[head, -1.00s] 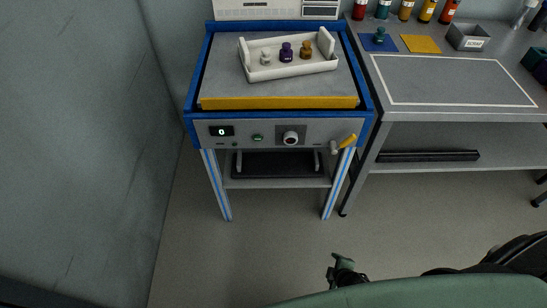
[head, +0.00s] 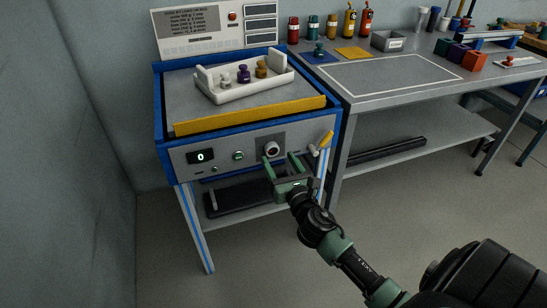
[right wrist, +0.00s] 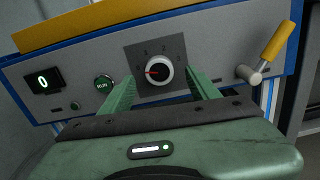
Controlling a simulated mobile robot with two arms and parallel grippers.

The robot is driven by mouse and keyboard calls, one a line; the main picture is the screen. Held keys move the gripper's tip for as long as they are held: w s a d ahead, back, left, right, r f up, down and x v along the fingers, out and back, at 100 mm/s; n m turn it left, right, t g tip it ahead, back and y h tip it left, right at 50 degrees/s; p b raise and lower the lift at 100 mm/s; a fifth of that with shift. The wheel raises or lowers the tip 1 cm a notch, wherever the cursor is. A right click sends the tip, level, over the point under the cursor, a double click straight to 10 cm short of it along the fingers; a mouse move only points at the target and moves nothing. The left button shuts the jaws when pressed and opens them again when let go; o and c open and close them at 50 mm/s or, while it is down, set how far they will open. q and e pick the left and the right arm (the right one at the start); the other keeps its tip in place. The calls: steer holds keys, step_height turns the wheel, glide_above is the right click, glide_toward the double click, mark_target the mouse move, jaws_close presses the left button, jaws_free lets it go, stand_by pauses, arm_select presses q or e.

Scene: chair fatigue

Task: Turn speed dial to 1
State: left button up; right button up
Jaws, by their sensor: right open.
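The speed dial (head: 272,149) is a white round knob on a dark square plate on the machine's grey front panel. In the right wrist view the dial (right wrist: 159,71) has a red pointer toward the left, with small marks around it. My right gripper (head: 281,160) is open, its green fingers in front of and just below the dial. In the right wrist view the fingers (right wrist: 158,88) stand either side of the dial, apart from it. The display (head: 201,156) reads 0. My left gripper is not in view.
A green RUN button (right wrist: 104,84) is left of the dial. A yellow-handled lever (right wrist: 275,45) is to its right. A white tray (head: 240,95) with several small weights sits on the machine top. A grey workbench (head: 390,80) stands at the right.

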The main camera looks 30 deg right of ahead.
mark_target(273, 151)
steer(key=shift+x, duration=1.75)
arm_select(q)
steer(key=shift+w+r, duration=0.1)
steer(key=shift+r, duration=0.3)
arm_select(e)
steer(key=shift+a, duration=0.15)
steer(key=shift+c, duration=0.3)
jaws_close()
